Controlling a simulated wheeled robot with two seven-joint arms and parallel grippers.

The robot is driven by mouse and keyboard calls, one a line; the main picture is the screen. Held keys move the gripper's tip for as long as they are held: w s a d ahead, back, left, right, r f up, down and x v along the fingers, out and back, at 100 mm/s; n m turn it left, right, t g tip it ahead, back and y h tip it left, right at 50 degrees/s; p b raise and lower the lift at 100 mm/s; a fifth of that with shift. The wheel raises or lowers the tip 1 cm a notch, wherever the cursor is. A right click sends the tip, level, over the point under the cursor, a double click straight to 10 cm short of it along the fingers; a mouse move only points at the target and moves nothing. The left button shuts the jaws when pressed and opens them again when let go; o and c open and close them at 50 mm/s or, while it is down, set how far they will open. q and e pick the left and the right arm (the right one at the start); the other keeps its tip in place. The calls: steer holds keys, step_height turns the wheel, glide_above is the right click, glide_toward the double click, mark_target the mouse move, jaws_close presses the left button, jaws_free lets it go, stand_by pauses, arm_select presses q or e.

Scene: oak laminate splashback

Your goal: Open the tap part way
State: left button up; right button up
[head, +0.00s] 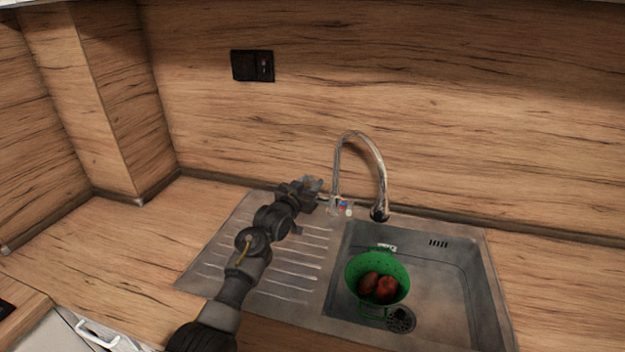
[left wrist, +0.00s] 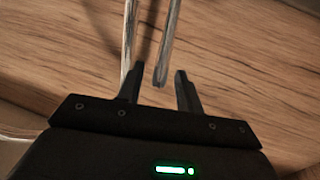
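The chrome tap (head: 347,145) stands at the back edge of the sink, its tall curved spout ending over the basin. Red and blue marks show at its base (head: 343,207). My left gripper (head: 314,186) is just left of the tap's upright, a little above the base. Its tips hide part of that area, and the tap's handle is not clear. In the left wrist view the gripper (left wrist: 156,66) has its two fingers apart with nothing held between them. The tap's tubes (left wrist: 170,40) show beyond the fingers. My right gripper is not in view.
A green colander (head: 355,268) with dark red round items (head: 379,287) sits in the basin (head: 450,275) near the drain (head: 401,319). The ribbed drainboard (head: 225,262) lies under my left arm. A black socket (head: 252,66) is on the splashback. The counter at left is clear.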

arm_select(q)
steer(key=shift+x, duration=1)
jaws_close()
